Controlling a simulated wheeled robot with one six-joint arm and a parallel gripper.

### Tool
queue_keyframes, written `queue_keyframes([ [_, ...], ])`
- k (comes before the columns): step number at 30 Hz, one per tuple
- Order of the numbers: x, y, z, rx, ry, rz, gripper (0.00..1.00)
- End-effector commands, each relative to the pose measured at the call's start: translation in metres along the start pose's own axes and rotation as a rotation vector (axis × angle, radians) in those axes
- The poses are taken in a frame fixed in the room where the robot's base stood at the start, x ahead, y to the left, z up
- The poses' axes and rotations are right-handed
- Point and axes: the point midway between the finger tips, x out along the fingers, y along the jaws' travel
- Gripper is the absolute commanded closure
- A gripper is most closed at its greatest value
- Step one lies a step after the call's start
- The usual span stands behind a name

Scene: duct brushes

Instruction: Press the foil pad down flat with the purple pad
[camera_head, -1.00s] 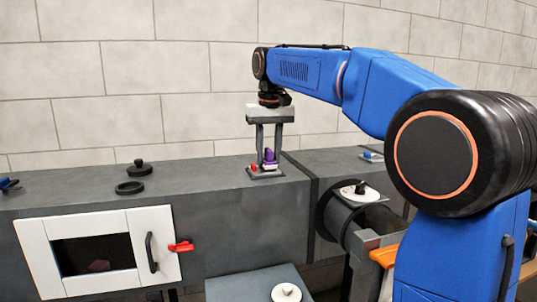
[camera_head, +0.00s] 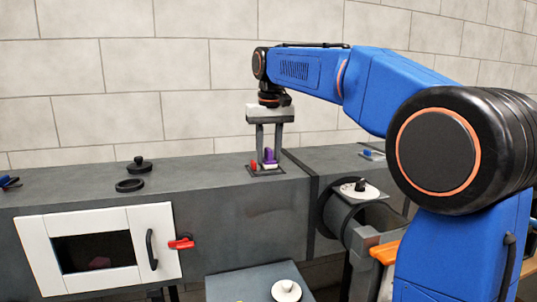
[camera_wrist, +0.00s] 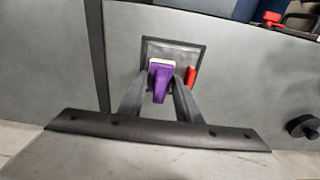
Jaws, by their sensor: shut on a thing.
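The purple pad (camera_head: 269,156) is held between the two fingers of my gripper (camera_head: 268,158), above the duct top. In the wrist view the purple pad (camera_wrist: 159,80) has a pale front edge and sits between the fingers (camera_wrist: 160,92). The foil pad (camera_wrist: 176,52) is a grey square with a dark border on the duct top, under and around the purple pad. In the head view the foil pad (camera_head: 281,171) shows as a dark-edged patch, partly hidden. Whether the purple pad touches it is hard to tell.
A small red piece (camera_wrist: 191,75) stands beside the right finger on the foil pad. A black knob (camera_head: 138,164) and a black ring (camera_head: 129,185) lie on the duct (camera_head: 220,190) to the left. A white door (camera_head: 150,225) with a red latch (camera_head: 181,243) is on the front.

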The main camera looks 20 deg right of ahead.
Motion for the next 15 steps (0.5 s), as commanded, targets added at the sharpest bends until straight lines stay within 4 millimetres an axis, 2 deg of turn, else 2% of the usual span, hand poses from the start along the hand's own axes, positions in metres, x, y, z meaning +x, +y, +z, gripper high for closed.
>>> queue_keyframes([
  [9,0.0,0.0,0.0,0.0,-0.002,0.0,0.87],
  [15,-0.012,0.0,-0.002,0.0,0.0,0.0,0.87],
])
